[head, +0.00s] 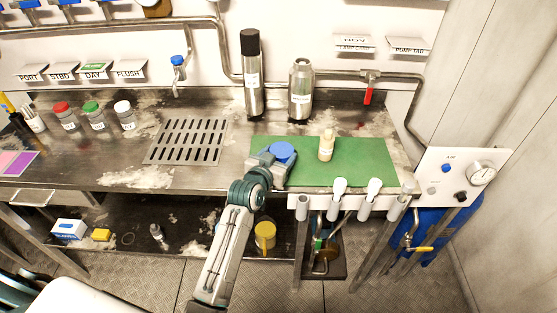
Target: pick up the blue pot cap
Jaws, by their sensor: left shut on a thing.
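The blue pot cap (282,152) is a round blue disc over the left part of the green mat (350,160). My left gripper (271,158) reaches in from below and is shut on the cap's left side. The fingertips are partly hidden by the wrist and the cap. I cannot tell whether the cap is lifted or still touches what is under it. My right gripper does not show.
A small cream bottle (326,146) stands on the mat to the right. Two steel bottles (252,80) (301,90) stand behind. A slotted drain (187,141) lies left. Red, green and white capped jars (96,117) stand further left.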

